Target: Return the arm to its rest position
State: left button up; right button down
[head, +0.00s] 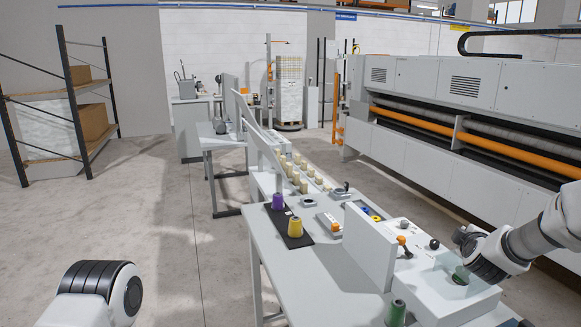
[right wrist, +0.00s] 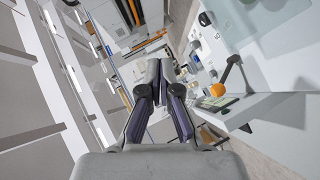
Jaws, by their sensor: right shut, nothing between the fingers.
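My right arm (head: 535,240) comes in from the right edge in the head view, its dark-banded joint above the right end of the workbench. My right gripper (right wrist: 160,75) shows in the right wrist view with its dark fingers together and nothing between them. It is hard to make out in the head view. My left arm (head: 95,290) shows only as a white link with a black-banded joint at the lower left, over the floor. My left gripper is out of view.
The workbench (head: 290,275) holds a purple cone (head: 278,202) and a yellow cone (head: 295,227) on a black mat. An upright white panel (head: 368,248) and a white box (head: 430,290) stand near my right arm. A green cone (head: 397,313) is at the front.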

jog(key=s+a+f+n+t+h+b, duration=0.3)
jog(key=a+n+t+b, duration=0.3)
jog(key=b, duration=1.2)
jog(key=a, duration=0.2)
jog(key=shift+a+f+n+b, duration=0.2)
jog(key=shift+a+n+b, duration=0.1)
jog(key=shift+a+n, duration=0.1)
